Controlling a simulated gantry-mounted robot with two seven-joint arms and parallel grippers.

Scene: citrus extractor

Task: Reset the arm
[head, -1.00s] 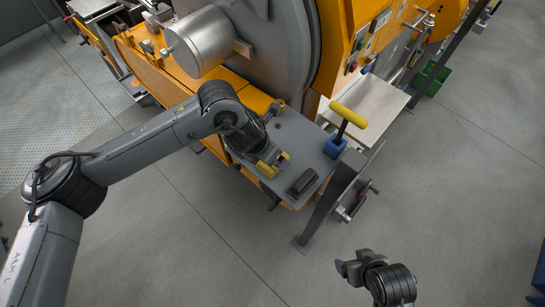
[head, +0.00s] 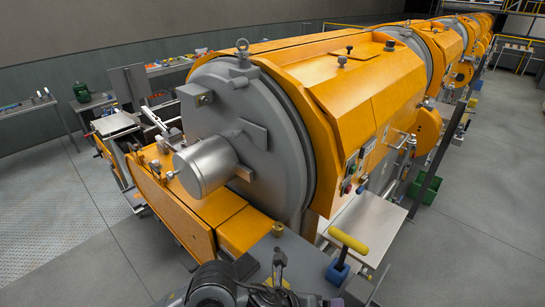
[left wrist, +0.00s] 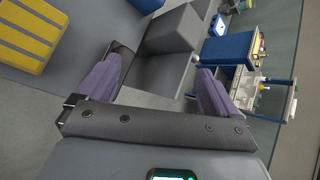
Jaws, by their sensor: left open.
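My left gripper (head: 279,280) is at the bottom edge of the head view, over the grey plate (head: 303,256) at the front of the orange machine, and is partly cut off. In the left wrist view its two purple-padded fingers (left wrist: 156,85) are wide apart, with nothing held between them. A grey block (left wrist: 178,30) shows beyond the gap. My right gripper is not in the head view now.
The orange citrus extractor (head: 375,90) fills the middle, with a grey drum cover (head: 205,166) in front. A yellow T-handle (head: 348,241) stands in a blue base (head: 338,271) on the grey plate's right. Grey floor (head: 480,230) lies clear at right.

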